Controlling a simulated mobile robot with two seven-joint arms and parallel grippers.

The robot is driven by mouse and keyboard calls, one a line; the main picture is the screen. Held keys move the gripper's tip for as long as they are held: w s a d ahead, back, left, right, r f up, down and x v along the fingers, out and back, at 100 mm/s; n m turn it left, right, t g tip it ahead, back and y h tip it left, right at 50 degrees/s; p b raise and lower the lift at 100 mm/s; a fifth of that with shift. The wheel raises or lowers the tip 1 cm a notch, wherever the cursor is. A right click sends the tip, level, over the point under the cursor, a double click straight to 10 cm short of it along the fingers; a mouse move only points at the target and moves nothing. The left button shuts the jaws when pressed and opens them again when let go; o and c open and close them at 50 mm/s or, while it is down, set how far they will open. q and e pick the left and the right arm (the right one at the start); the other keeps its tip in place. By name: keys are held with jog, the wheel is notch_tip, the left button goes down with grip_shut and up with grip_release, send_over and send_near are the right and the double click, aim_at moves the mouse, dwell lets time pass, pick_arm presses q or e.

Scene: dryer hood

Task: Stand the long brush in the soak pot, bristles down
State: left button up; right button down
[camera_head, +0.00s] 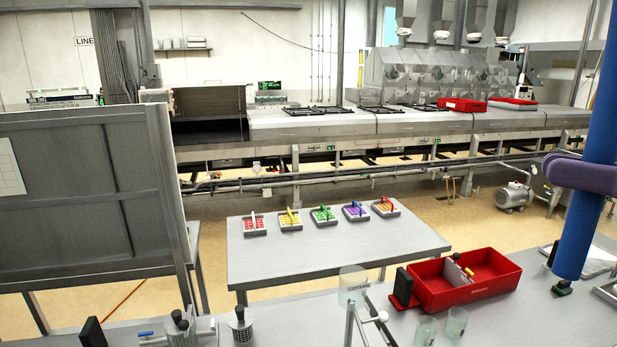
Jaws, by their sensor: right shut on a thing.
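My right arm comes down at the right edge as a blue link with a purple joint. My right gripper (562,288) shows only as a small dark end below that link, low over the front bench at the right. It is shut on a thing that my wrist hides. I cannot make out the long brush for certain. My left gripper is not in view.
A red divided bin (485,292) stands left of my right gripper on the front bench (510,322). Two perforated metal containers (240,328) and a blue-tipped tool (145,334) are at the lower left. Several coloured trays sit on the table behind (300,254). A grey panel (75,200) stands left.

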jog(key=w+d+r+m+p, duration=0.2)
jog(key=w+r+m+p, duration=0.1)
jog(key=w+r+m, duration=0.1)
jog(key=shift+w+d+m+p, duration=0.3)
jog(key=shift+w+m, duration=0.2)
jog(key=shift+m, duration=0.5)
jog(key=m, duration=0.6)
jog(key=m, duration=0.6)
